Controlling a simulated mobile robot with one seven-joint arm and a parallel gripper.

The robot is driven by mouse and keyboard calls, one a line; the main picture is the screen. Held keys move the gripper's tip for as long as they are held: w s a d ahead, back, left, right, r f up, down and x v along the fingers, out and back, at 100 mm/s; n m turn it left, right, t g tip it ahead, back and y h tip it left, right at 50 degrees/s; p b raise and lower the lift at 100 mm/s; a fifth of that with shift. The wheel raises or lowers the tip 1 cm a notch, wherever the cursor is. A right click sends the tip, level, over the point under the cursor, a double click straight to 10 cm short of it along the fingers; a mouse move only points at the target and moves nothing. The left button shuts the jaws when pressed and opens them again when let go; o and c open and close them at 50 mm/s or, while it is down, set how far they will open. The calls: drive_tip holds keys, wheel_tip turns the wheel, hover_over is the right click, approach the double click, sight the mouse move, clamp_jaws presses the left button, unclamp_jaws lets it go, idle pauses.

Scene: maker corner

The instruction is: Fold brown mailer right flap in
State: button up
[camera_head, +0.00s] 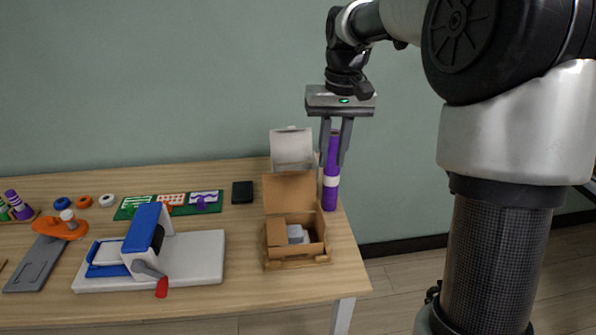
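The brown mailer (296,264) stands near the table's right end. Its lid (290,190) is raised at the back, and a small pale item (297,234) shows inside. A brown panel (277,233) covers part of the left side of its opening. At the right side a narrow brown flap (320,219) appears to stand up; its exact angle is hard to tell. My gripper (333,162) points down, above and behind the mailer's right side. Its fingers are apart, with a purple bottle's upper part showing between them; I cannot tell if they touch it.
The purple bottle (331,194) with a white band stands close behind the mailer's right side. A white container (291,150) is behind the lid. A black block (242,192) and a blue-and-white press (148,245) are to the left. Bare table lies between press and mailer.

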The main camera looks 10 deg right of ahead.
sight(321, 219)
drive_tip(key=f+b, duration=0.1)
drive_tip(key=f, duration=0.5)
drive_tip(key=a+f+b, duration=0.1)
drive_tip(key=f+b, duration=0.1)
drive_tip(key=f, duration=0.4)
drive_tip(key=w+f+b, duration=0.1)
drive_tip(key=f, duration=0.5)
drive_tip(key=shift+a+f+b, duration=0.15)
drive_tip(key=shift+f+b, duration=0.2)
drive_tip(key=shift+c, duration=0.5)
clamp_jaws()
